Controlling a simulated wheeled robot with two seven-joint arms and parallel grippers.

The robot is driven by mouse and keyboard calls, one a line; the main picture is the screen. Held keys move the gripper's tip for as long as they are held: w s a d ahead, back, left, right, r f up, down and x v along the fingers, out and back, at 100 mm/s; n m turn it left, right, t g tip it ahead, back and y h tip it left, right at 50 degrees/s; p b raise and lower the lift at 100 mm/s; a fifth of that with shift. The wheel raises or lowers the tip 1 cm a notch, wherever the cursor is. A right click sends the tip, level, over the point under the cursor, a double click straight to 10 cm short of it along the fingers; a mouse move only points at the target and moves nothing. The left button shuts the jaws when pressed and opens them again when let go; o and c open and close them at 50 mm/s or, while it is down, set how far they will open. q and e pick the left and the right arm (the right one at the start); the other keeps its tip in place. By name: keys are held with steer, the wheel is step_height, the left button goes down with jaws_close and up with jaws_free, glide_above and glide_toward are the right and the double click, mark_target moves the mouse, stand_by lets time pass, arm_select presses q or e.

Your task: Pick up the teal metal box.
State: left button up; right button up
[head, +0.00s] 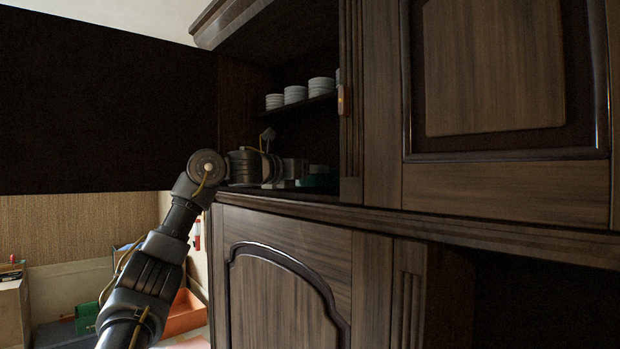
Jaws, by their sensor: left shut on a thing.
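The teal metal box (318,181) is on the lower open shelf of the wooden cabinet, small and dark in shadow. My left arm comes up from the lower left and reaches across into this opening. My left gripper (300,178) is at the box and shut on it. The wrist and fingers hide part of the box. I cannot tell whether the box touches the shelf or is lifted off it. My right gripper is not in view.
White stacked dishes (295,94) stand on the shelf above my gripper. The cabinet's upright post (351,100) and closed door (495,75) border the opening on the right. An orange bin (183,312) and a green item (86,317) are low at the left.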

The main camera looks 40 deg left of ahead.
arm_select(q)
steer(key=s+d+r+b, duration=0.5)
steer(key=s+d+r, duration=0.3)
steer(key=s+r, duration=0.3)
steer(key=shift+s+d+r, duration=0.2)
steer(key=shift+d+r, duration=0.05)
steer(key=shift+r, duration=0.2)
